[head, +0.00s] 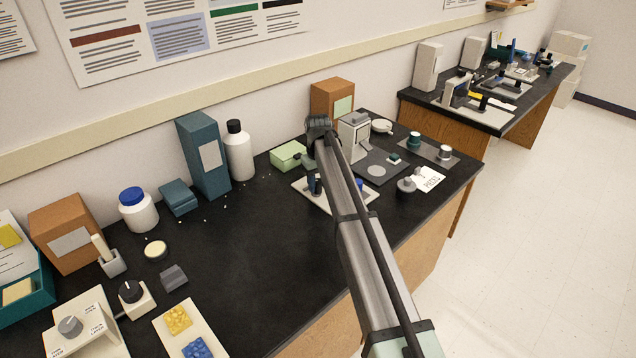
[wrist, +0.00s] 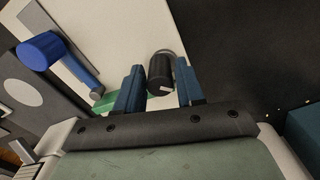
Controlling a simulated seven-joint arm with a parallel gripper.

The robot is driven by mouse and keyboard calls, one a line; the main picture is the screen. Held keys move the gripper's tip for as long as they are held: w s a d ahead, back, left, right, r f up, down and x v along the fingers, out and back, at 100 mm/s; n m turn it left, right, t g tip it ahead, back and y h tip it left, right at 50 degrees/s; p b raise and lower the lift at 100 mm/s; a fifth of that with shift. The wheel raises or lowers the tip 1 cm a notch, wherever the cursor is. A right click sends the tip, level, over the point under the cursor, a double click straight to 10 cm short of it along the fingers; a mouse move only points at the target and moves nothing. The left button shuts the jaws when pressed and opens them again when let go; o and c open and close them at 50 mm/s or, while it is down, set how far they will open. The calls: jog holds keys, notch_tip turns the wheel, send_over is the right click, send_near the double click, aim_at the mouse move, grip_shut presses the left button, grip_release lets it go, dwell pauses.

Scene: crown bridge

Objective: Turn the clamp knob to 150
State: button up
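A black knob (wrist: 160,73) with a white mark stands over a white base plate in the wrist view; I take it to be the clamp knob. The fingers of my gripper (wrist: 158,85) are blue and stand on either side of the knob. They look open, with narrow gaps to it, and grip nothing that I can see. In the head view my gripper (head: 312,183) is over the white base plate (head: 335,205) at the bench's far part, and my arm hides much of the fixture. No angle scale is readable.
A blue cylinder (wrist: 42,50) with a blue arm lies left of the knob in the wrist view. A green box (head: 288,156), a white bottle (head: 238,155) and a grey-white device (head: 354,135) stand near the plate. The black bench middle (head: 235,260) is clear.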

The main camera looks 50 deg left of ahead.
aim_at(318, 180)
jog(key=shift+r, duration=0.15)
notch_tip(318, 180, up, 14)
jog(key=shift+f, duration=0.2)
jog(key=shift+o, duration=0.3)
jog(key=shift+o, duration=0.7)
jog(key=shift+r, duration=0.25)
jog(key=shift+o, duration=0.4)
jog(key=shift+r, duration=0.25)
notch_tip(318, 180, down, 14)
jog(key=n, duration=0.5)
jog(key=shift+r, duration=0.1)
